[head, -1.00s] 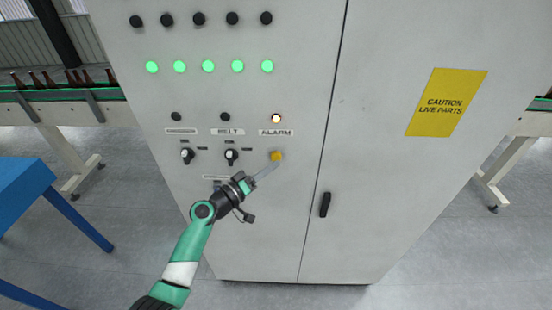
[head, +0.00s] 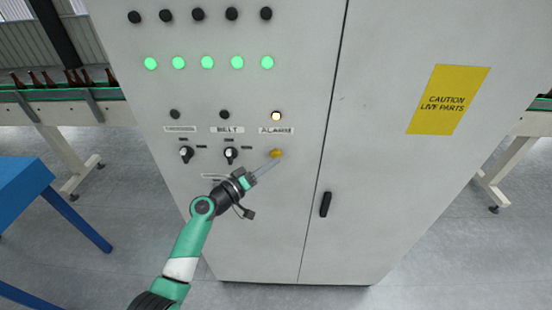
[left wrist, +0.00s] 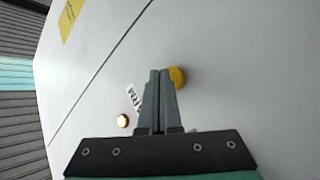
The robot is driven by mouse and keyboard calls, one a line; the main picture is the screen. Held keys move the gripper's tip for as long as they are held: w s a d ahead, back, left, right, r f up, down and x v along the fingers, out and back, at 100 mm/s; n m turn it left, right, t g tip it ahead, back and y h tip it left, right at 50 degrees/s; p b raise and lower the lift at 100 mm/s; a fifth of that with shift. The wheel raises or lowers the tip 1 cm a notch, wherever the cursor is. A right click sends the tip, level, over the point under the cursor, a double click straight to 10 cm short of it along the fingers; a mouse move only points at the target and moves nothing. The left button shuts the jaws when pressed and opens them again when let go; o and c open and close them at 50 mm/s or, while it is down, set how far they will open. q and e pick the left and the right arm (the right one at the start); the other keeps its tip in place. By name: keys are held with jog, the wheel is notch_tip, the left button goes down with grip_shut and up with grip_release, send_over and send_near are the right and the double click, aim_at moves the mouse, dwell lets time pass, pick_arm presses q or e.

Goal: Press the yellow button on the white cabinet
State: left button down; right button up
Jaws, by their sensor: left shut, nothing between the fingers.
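The white cabinet (head: 260,230) stands in the middle of the head view. The yellow button (head: 277,153) is on its front, below the ALARM label and a lit lamp (head: 276,116). My left gripper (head: 279,160) is shut and empty, its fingertips at the button's lower edge in the head view. In the left wrist view the button (left wrist: 178,77) shows just right of the shut fingertips (left wrist: 160,72), partly hidden behind them. I cannot tell whether the fingertips touch it. My right gripper is not in view.
Two black selector knobs (head: 231,154) sit left of the button. A black door handle (head: 325,204) is to the lower right. A yellow caution sign (head: 448,100) is on the right door. A blue table (head: 25,185) stands at left, and a conveyor with bottles runs behind.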

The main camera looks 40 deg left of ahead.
pick_arm(q)
jog(key=shift+w+a+b, duration=0.3)
jog(key=shift+w+b, duration=0.05)
jog(key=shift+b, duration=0.2)
dwell(0.6)
jog(key=shift+s+d+r, duration=0.1)
dwell(0.3)
jog(key=shift+s+d+p, duration=0.45)
jog(key=shift+s+p, duration=0.1)
jog(key=shift+p, duration=0.05)
jog(key=shift+s+d+p, duration=1.35)
jog(key=shift+s+d, duration=0.3)
jog(key=shift+s, duration=0.25)
